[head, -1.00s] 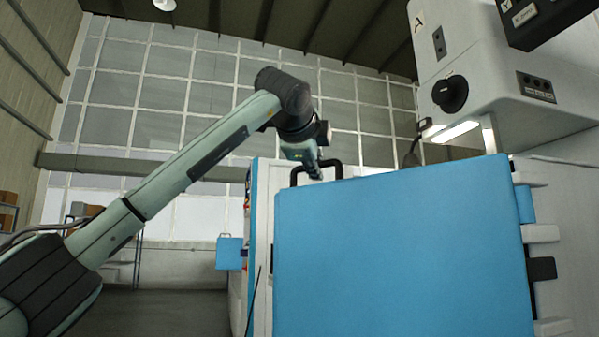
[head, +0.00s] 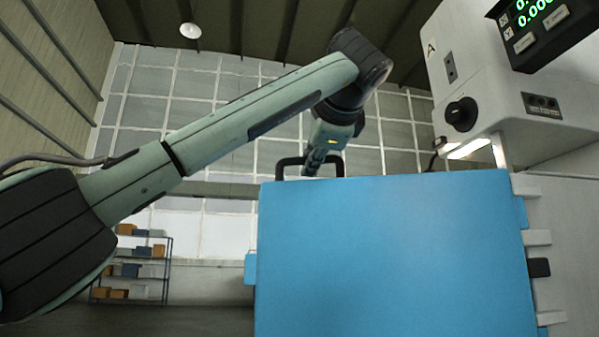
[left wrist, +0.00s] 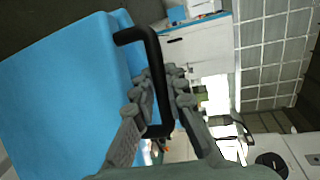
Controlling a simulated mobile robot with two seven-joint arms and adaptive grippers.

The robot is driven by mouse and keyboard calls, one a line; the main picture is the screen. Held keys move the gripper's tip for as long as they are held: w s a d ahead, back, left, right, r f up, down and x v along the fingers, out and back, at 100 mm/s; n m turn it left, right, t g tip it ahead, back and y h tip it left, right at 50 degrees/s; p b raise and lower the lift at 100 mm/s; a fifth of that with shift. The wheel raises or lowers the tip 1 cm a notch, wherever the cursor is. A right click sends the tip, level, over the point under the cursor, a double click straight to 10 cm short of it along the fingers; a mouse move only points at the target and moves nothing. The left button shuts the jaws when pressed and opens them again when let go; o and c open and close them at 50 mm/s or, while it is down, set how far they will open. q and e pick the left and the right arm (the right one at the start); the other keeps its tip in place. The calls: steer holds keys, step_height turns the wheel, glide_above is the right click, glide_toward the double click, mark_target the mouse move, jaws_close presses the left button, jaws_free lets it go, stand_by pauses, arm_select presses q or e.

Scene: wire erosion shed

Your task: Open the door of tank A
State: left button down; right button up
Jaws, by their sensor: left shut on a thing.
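The door of tank A (head: 390,260) is a large blue panel in front of me in the head view. A black bar handle (head: 284,162) stands at its upper left edge. My left gripper (head: 314,166) reaches down to this handle from above and is shut on it. The left wrist view shows the fingers (left wrist: 160,88) on both sides of the handle bar (left wrist: 151,45), beside the blue door (left wrist: 60,90). I cannot tell the exact finger contact or how wide the door stands open. My right gripper is not in view.
The white machine head (head: 480,75) marked A, with a dark knob (head: 462,114), overhangs at the upper right. A shelf with boxes (head: 140,268) stands far left, beyond open floor.

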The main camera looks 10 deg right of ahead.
arm_select(q)
steer(key=shift+s+a+n+y, duration=0.25)
steer(key=shift+s+y, duration=0.25)
steer(key=shift+s, duration=0.3)
steer(key=c, duration=1.8)
jaws_free()
steer(key=v, duration=1.2)
steer(key=shift+r, duration=0.1)
